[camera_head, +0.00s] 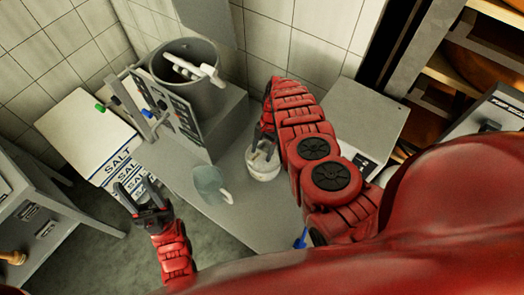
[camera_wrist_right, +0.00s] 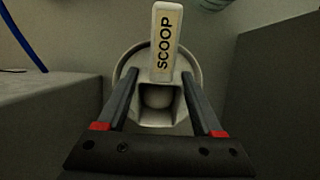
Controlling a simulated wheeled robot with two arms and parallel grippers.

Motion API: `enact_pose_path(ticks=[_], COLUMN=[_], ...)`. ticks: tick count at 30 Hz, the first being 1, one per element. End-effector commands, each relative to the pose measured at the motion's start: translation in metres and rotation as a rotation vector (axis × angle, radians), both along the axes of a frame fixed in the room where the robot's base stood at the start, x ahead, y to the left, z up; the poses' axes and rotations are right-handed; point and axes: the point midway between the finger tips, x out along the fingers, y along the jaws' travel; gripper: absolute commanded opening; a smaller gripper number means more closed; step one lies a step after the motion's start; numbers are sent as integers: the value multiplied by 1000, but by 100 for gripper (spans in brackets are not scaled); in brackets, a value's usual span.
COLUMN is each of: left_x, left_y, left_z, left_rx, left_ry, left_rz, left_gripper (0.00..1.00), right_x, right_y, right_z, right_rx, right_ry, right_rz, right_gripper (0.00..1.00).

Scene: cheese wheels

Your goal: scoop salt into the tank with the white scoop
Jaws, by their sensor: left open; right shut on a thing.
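The white scoop (camera_wrist_right: 166,48), marked SCOOP, lies between the fingers of my right gripper (camera_wrist_right: 162,104) in the right wrist view. The gripper is shut on it. Behind the scoop is a round white tub (camera_wrist_right: 192,68), also in the head view (camera_head: 263,167); my right gripper (camera_head: 266,138) is right over it there. The scoop hides much of the tub's inside, so I cannot tell its contents. A grey cylindrical tank (camera_head: 187,97) stands at the back, with white pieces across its mouth. Boxes marked SALT (camera_head: 118,165) stand at the left. My left gripper (camera_head: 141,204) is open and empty, low at left.
A tilted grey panel (camera_head: 170,117) with dark fittings stands before the tank. A grey-green rounded vessel (camera_head: 209,183) stands left of the tub. A grey box (camera_head: 357,110) is to the right of my right arm. A metal table (camera_head: 37,213) is at far left.

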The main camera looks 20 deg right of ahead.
Motion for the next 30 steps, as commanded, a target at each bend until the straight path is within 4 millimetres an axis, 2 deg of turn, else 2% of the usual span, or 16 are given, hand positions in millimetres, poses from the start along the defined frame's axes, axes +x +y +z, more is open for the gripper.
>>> enact_pose_path(ticks=[1, 18, 30], left_x=[0, 0, 0], left_y=[0, 0, 0], left_z=[8, 45, 44], left_rx=[0, 0, 0], left_ry=[0, 0, 0], left_rz=[0, 0, 0], left_gripper=[50, 50, 50], right_x=[0, 0, 0], right_y=[0, 0, 0], right_z=[9, 57, 57], right_rx=[0, 2, 1], right_ry=[0, 0, 0], right_rz=[0, 1, 1], right_gripper=[14, 14, 14])
